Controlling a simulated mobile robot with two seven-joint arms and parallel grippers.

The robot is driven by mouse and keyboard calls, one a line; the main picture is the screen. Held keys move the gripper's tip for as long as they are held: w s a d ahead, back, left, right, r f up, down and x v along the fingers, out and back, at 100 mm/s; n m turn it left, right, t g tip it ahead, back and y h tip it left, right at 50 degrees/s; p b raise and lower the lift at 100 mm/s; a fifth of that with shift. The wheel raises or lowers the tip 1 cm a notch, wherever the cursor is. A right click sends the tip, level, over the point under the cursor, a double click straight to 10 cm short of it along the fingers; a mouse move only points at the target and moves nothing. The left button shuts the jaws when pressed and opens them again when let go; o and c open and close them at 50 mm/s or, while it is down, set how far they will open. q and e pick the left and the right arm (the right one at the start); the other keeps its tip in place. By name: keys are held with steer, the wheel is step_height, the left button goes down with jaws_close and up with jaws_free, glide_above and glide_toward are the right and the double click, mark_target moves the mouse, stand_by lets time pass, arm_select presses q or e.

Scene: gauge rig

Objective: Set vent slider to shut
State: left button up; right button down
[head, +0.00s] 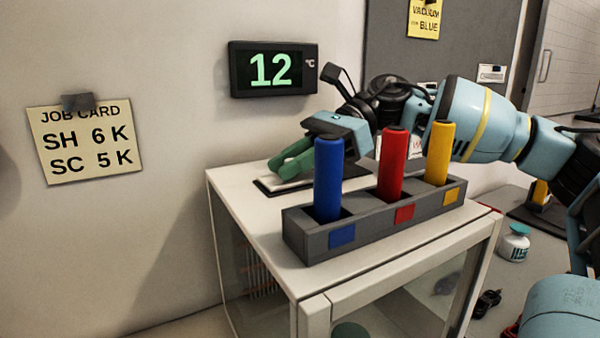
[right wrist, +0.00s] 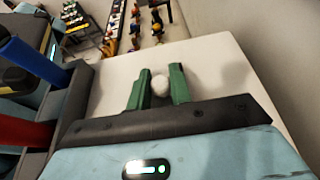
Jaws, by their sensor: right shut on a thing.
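My right gripper (head: 291,163) reaches in from the right, behind the colored rods, low over the back of the white cabinet top. Its green fingers also show in the right wrist view (right wrist: 159,88), shut on a white rounded knob (right wrist: 161,86) that looks like the vent slider's. A dark-edged slider plate (head: 264,187) lies flat on the cabinet top under the fingers. The fingers and rods hide most of it, so I cannot read the slider's position or any marks. My left gripper is not in view.
A grey rack (head: 377,223) with blue (head: 328,180), red (head: 392,165) and yellow (head: 438,155) rods stands at the front of the white cabinet (head: 235,205), close to my right arm. A display (head: 272,69) reads 12 °C. A job card (head: 85,140) hangs at left.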

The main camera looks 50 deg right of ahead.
steer(key=shift+a, duration=0.15)
steer(key=c, duration=1.5)
jaws_free()
steer(key=shift+c, duration=0.2)
steer(key=shift+o, duration=1.4)
steer(key=shift+w+a, duration=0.1)
steer(key=shift+a, duration=0.1)
steer(key=shift+d, duration=0.2)
steer(key=shift+v, duration=3.85)
